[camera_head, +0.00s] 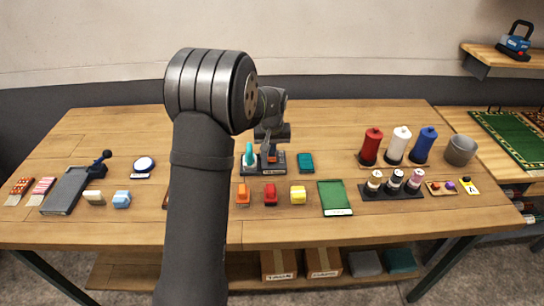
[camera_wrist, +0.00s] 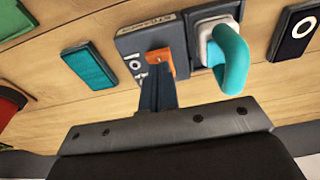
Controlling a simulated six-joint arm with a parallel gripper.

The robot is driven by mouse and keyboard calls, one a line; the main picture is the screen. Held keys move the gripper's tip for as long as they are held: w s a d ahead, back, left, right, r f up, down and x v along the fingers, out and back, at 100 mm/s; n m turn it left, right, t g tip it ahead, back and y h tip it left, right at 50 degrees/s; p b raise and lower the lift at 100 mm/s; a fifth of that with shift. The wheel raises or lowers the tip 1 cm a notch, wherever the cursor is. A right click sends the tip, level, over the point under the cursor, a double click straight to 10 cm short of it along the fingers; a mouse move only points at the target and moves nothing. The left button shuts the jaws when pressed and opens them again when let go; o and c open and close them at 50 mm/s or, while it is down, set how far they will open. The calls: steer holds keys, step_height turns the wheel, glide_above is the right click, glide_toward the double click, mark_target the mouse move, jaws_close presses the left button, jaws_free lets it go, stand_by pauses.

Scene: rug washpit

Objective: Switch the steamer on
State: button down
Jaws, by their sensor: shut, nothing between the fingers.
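The unit that looks like the steamer (camera_head: 279,168) is a dark flat base with a teal curved handle (camera_head: 249,154) on its left, standing mid-table. In the wrist view its grey base (camera_wrist: 128,42) carries a round white mark, and the teal handle (camera_wrist: 233,60) rises from a pale holder. A small orange part (camera_wrist: 159,62), perhaps its switch, sits at the fingertips. My gripper (camera_head: 270,151) is over the base, fingers shut and empty. In the wrist view the gripper (camera_wrist: 158,78) is right at the orange part; I cannot tell whether they touch or how the part is set.
A teal block (camera_head: 306,162) lies just right of the unit. Orange, red (camera_head: 270,194) and yellow (camera_head: 298,195) pieces and a green pad (camera_head: 334,198) lie in front. A blue device (camera_head: 515,43) sits on the wall shelf.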

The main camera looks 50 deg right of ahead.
mark_target(272, 159)
steer(key=shift+f, duration=0.7)
steer(key=shift+r, duration=3.55)
step_height(272, 159, down, 7)
steer(key=shift+f, duration=0.1)
